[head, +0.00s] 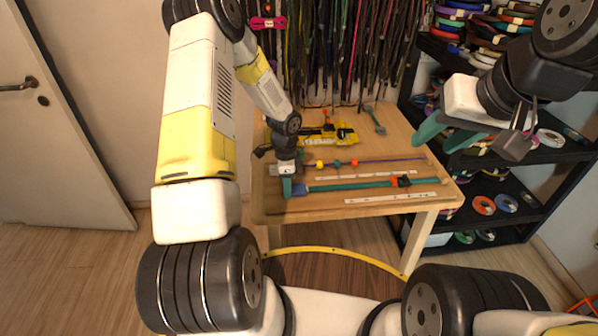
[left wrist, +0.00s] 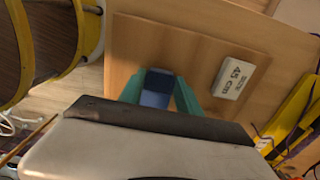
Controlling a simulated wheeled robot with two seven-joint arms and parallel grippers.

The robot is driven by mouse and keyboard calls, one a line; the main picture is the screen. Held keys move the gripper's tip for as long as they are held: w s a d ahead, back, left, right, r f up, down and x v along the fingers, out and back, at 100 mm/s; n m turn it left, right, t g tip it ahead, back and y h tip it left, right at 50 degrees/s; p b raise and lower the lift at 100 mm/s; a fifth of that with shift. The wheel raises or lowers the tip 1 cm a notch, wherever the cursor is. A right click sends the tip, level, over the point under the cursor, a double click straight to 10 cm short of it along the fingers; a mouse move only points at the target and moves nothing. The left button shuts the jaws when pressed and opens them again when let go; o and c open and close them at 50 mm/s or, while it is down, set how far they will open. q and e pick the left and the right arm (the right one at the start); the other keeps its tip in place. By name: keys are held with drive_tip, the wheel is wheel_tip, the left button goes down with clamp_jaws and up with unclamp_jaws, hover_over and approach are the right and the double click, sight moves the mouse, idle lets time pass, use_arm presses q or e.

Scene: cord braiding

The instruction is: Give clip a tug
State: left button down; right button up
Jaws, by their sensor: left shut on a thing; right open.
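A blue clip (head: 300,188) sits at the left end of a teal braided cord (head: 350,185) on the wooden table. My left gripper (head: 287,190) points down at the table's left side and is shut on the clip. In the left wrist view the blue clip (left wrist: 157,88) shows between the two teal fingers (left wrist: 160,92); its lower part is hidden by the gripper body. An orange and black clamp (head: 401,181) is on the cord toward its right end. My right gripper (head: 434,144) is open and empty, raised over the table's right side.
A purple cord (head: 385,161) with coloured beads and white rulers (head: 385,198) lie on the table (head: 275,212). A yellow tool (head: 345,133) and a hammer-like tool (head: 376,120) are behind. A labelled white block (left wrist: 240,75) is close to my left fingers. Shelves with spools stand right.

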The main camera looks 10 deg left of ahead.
use_arm(q)
drive_tip(key=shift+a, duration=0.1)
drive_tip(key=c, duration=0.7)
unclamp_jaws()
drive_tip(key=shift+c, duration=0.2)
drive_tip(key=o, duration=0.3)
drive_tip(key=shift+r, duration=3)
